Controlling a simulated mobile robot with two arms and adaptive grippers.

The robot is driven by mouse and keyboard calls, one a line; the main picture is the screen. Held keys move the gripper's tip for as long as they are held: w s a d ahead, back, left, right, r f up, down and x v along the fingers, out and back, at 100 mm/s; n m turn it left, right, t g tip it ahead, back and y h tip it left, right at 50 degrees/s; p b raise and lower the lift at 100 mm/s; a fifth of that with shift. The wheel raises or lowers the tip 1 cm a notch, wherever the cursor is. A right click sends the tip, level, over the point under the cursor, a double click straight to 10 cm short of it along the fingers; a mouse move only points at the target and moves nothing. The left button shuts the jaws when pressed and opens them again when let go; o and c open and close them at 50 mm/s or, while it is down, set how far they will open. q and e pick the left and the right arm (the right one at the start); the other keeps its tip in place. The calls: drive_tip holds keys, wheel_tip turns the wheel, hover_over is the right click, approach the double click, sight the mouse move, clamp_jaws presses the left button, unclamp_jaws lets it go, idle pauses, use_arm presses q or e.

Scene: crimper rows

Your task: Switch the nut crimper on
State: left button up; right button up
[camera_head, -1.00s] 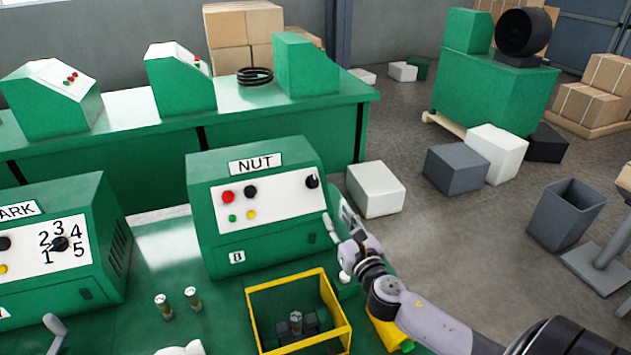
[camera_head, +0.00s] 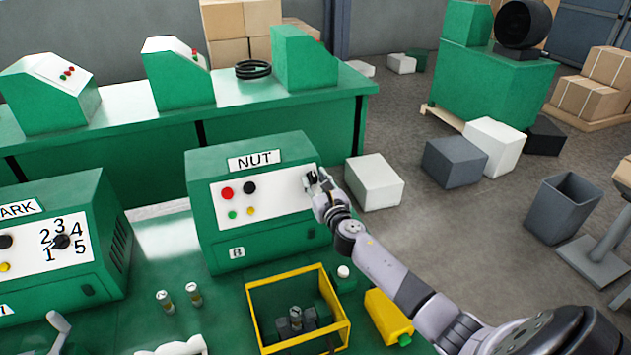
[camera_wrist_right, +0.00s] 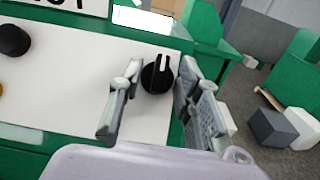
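The nut crimper (camera_head: 255,215) is a green machine with a NUT label and a white sloping panel (camera_head: 270,205). The panel has a red button (camera_head: 227,193), a black knob (camera_head: 249,188), a green lamp (camera_head: 233,215) and a yellow lamp (camera_head: 251,211). A black rotary switch (camera_wrist_right: 158,76) with a light line sits at its right end. My right gripper (camera_head: 317,183) is at that end and partly hides the switch. In the right wrist view its open fingers (camera_wrist_right: 159,70) stand on both sides of the switch, with gaps visible. My left gripper is not identifiable.
A yellow-framed bin (camera_head: 298,275) with dark parts stands in front of the crimper. A yellow block (camera_head: 388,315) lies to its right, and two small cylinders (camera_head: 193,293) stand to its left. The marking machine (camera_head: 65,240) is at left. A white form shows at the bottom edge.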

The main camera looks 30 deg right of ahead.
drive_tip(key=shift+d, duration=0.1)
drive_tip(key=c, duration=0.5)
clamp_jaws()
